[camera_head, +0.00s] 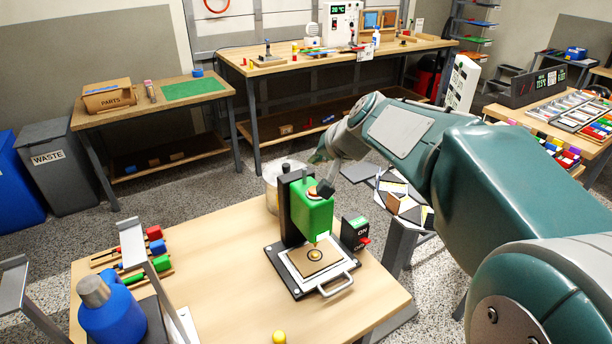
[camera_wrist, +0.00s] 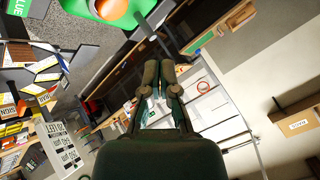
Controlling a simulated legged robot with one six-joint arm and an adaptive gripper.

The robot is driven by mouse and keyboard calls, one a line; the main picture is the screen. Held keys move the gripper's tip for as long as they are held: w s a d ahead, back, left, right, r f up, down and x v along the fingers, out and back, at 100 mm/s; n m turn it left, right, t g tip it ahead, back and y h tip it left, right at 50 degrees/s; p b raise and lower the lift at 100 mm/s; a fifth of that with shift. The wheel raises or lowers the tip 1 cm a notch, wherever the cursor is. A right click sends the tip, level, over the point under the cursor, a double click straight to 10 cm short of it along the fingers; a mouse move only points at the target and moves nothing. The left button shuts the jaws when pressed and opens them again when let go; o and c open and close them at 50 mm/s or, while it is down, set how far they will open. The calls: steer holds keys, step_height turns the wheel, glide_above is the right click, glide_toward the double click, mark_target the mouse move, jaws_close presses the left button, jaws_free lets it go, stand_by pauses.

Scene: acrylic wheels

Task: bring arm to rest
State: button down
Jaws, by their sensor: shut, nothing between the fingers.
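My gripper (camera_wrist: 159,72) is in the middle of the wrist view, its two dark fingers close together with nothing between them. In the head view my teal and grey arm reaches from the right edge toward the middle and ends just behind the top of a green press (camera_head: 312,213). The fingers are hard to make out there. In the wrist view a green part with an orange disc (camera_wrist: 112,10) shows at the top, apart from the fingertips.
The press stands on a wooden table (camera_head: 230,270) beside an ON/OFF switch box (camera_head: 355,232). A pale bucket (camera_head: 272,190) is behind the press. Benches line the back wall.

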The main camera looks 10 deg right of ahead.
steer(key=shift+s, duration=0.1)
steer(key=s+f+n+g+h, duration=0.1)
steer(key=s+f+n+h, duration=0.1)
steer(key=s, duration=1.1)
steer(key=s+f+n+g+h, duration=0.1)
steer(key=s+f, duration=0.4)
steer(key=s, duration=0.9)
steer(key=shift+n+g+h, duration=0.4)
steer(key=shift+n, duration=0.2)
steer(key=shift+w+r, duration=0.1)
